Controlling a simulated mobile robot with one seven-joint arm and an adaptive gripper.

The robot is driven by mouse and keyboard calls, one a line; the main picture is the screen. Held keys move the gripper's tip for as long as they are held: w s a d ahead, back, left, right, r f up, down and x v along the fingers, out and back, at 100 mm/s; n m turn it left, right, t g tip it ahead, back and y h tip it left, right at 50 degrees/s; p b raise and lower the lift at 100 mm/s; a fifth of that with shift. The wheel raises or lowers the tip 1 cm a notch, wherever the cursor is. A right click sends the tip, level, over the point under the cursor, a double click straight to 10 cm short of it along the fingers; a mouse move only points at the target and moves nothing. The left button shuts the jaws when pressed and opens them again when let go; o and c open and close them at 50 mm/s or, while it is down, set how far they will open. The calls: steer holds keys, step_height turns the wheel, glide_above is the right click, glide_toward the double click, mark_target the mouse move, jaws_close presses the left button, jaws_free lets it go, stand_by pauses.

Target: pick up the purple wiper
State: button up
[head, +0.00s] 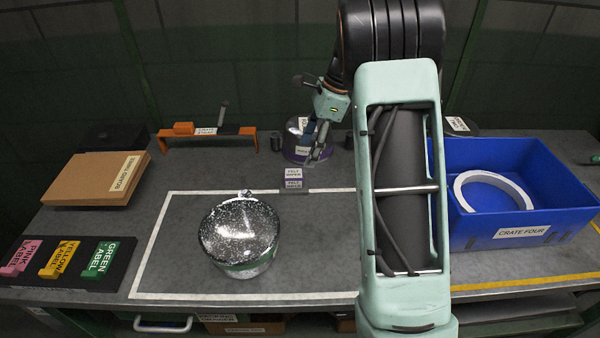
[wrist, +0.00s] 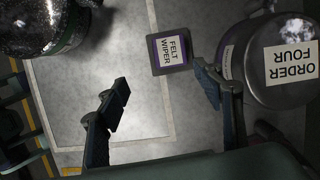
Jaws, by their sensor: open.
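The purple wiper (head: 293,179) is a small dark block with a purple edge and a white "FELT WIPER" label. It lies on the table at the back line of the white-outlined area. In the wrist view the wiper (wrist: 169,53) lies beyond the fingers, between their directions. My gripper (head: 315,148) is open and empty, above the table just behind and right of the wiper. Its two dark fingers (wrist: 164,92) stand apart in the wrist view, and neither visibly touches the wiper.
A round pot (wrist: 280,65) labelled "ORDER FOUR" stands close beside the right finger; part of this purple-sided pot (head: 298,152) shows behind my gripper. A speckled lidded pot (head: 240,235) stands front left. A blue crate (head: 525,215) holds a white ring. Table between is clear.

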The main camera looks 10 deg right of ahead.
mark_target(294, 173)
steer(key=shift+m+y, duration=0.4)
steer(key=shift+y, duration=0.1)
steer(key=x, duration=0.4)
steer(key=w+x, duration=0.1)
steer(key=x, duration=0.6)
steer(key=shift+w+d+f+b, duration=0.25)
steer(key=shift+w+f+b, duration=0.05)
steer(key=shift+w+f, duration=0.1)
steer(key=c, duration=1.3)
steer(key=shift+o, duration=0.2)
steer(key=shift+r, duration=0.15)
steer(key=shift+r, duration=0.6)
steer(key=s+r, duration=1.1)
steer(key=s, duration=0.3)
steer(key=shift+d+r, duration=0.3)
steer(key=shift+d, duration=0.15)
